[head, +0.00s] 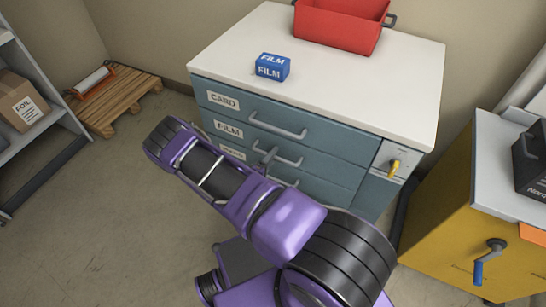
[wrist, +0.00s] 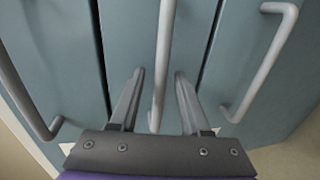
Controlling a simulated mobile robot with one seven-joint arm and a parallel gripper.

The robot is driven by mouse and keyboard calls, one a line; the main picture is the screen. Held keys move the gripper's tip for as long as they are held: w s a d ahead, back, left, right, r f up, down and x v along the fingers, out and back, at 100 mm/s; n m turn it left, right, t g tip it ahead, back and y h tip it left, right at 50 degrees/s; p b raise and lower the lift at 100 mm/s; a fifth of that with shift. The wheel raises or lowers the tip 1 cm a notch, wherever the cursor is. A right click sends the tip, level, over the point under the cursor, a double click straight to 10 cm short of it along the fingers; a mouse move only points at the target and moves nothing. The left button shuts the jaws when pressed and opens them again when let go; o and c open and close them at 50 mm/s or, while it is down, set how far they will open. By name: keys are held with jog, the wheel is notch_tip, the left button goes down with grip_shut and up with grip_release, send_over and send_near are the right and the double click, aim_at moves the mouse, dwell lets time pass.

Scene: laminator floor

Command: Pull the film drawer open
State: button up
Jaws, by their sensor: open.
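The cabinet has three blue-grey drawers. The film drawer (head: 229,129), labelled FILM, is the middle one and looks shut, in line with the others. Its grey bar handle (head: 285,157) is partly hidden by my gripper in the head view. In the wrist view, the middle handle (wrist: 165,40) runs between the two fingers of my gripper (wrist: 159,75). The fingers are open, one on each side of the bar, with gaps visible. My gripper also shows small in the head view (head: 266,160), at the left part of the film handle.
The CARD drawer (head: 223,99) is above; a lower drawer is mostly hidden by my arm. A blue FILM box (head: 272,67) and red bin (head: 341,25) stand on the white top. A yellow cabinet (head: 450,232) stands right; shelves (head: 47,95) stand left.

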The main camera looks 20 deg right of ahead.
jog(key=shift+w+d, duration=0.15)
jog(key=shift+d, duration=0.05)
grip_shut()
dwell(1.4)
